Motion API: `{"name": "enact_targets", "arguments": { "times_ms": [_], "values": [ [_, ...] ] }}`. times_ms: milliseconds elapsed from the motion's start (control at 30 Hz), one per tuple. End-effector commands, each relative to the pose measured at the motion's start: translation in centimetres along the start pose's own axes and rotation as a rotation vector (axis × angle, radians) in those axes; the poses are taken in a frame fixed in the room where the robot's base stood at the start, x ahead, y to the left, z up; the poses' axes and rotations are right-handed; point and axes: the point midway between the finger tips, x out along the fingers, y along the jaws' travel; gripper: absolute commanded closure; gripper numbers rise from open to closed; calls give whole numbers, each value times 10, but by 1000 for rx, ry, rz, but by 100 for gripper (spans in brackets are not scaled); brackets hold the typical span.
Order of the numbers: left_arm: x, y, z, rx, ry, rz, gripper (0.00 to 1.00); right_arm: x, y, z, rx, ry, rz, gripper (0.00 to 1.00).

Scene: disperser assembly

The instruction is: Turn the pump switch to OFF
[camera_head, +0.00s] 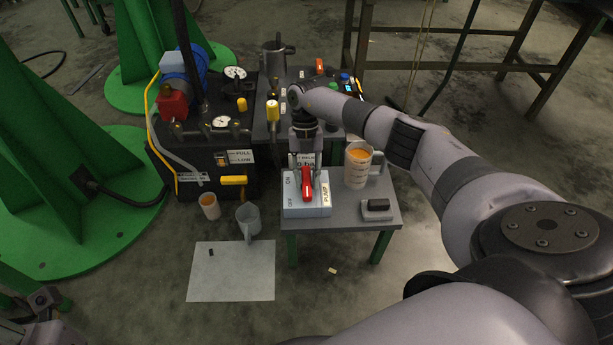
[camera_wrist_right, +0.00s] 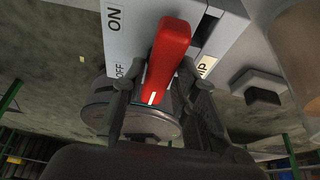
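The pump switch box (camera_head: 316,209) is light blue-grey and sits on a small grey table, with ON and OFF at its left and a PUMP label at its right. Its red lever (camera_head: 306,190) runs roughly along the picture's vertical. My right gripper (camera_head: 305,168) is over the box with a finger on each side of the lever. In the right wrist view the red lever (camera_wrist_right: 168,58) stands between the spread fingers (camera_wrist_right: 160,100), with visible gaps. A white line marks its lower end. Which label it points to is unclear. A grey part of mine, perhaps the left gripper (camera_head: 45,298), shows lower left.
A measuring jug (camera_head: 358,168) with orange liquid stands right of the box, close to my right arm. A dark block on a grey base (camera_head: 377,208) lies in front of it.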

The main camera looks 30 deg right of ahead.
Motion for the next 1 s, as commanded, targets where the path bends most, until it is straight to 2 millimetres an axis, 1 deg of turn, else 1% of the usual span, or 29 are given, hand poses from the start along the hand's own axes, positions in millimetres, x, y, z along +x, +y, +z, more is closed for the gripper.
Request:
{"name": "enact_targets", "arguments": {
  "times_ms": [33,167,467,567,667,900,1000],
  "values": [
    [0,0,0,0,0,0,100,0,0,0,1,-1,1,67],
    [0,0,0,0,-1,0,100,0,0,0,1,-1,2,58],
    [1,-1,-1,2,2,0,100,-2,1,1,2,-3,3,58],
    [1,-1,-1,2,2,0,100,-9,1,1,2,-5,4,58],
    [1,0,-1,2,2,0,100,-23,1,1,2,-6,4,58],
    [0,0,0,1,1,0,100,-75,1,1,2,-6,5,58],
    [0,0,0,1,1,0,100,-94,1,1,2,-5,4,58]
  ]
}}
